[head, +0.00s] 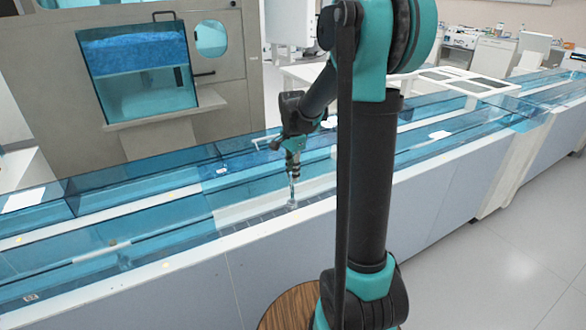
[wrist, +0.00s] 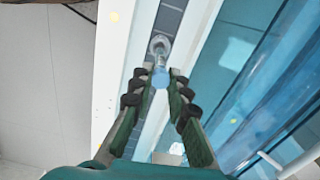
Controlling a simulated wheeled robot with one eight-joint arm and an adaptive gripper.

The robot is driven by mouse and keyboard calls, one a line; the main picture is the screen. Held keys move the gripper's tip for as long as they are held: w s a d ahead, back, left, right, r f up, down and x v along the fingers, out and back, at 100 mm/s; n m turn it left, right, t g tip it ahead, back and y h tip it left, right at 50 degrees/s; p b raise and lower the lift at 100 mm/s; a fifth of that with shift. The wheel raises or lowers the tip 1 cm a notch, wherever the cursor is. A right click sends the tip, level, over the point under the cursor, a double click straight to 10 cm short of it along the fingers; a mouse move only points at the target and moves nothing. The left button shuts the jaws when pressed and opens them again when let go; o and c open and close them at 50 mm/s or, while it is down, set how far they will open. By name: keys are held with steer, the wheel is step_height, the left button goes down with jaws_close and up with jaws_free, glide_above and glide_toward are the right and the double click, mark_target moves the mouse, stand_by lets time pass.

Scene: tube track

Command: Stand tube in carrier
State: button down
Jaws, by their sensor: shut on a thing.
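My gripper (head: 292,160) points straight down over the track in the head view. In the wrist view my gripper (wrist: 160,82) has its two fingers shut on a tube with a light blue top (wrist: 160,78). The thin, clear tube (head: 292,187) hangs upright below the fingers in the head view. Its lower end meets or overlaps a small round grey carrier (head: 292,204) on the dark track lane. The carrier (wrist: 159,46) also shows in the wrist view, just beyond the tube's top. I cannot tell how deep the tube sits in it.
The dark lane (head: 262,216) runs along the white track edge. Blue transparent covers (head: 80,255) flank the open stretch on both sides. A beige cabinet with a window (head: 140,65) stands behind. A round wooden top (head: 290,308) lies in front.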

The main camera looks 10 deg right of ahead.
steer(key=shift+f, duration=0.75)
stand_by(1.2)
steer(key=shift+f, duration=0.3)
steer(key=shift+f, duration=0.6)
stand_by(0.3)
steer(key=c, duration=1.4)
jaws_free()
step_height(320, 180, up, 12)
steer(key=shift+r, duration=0.1)
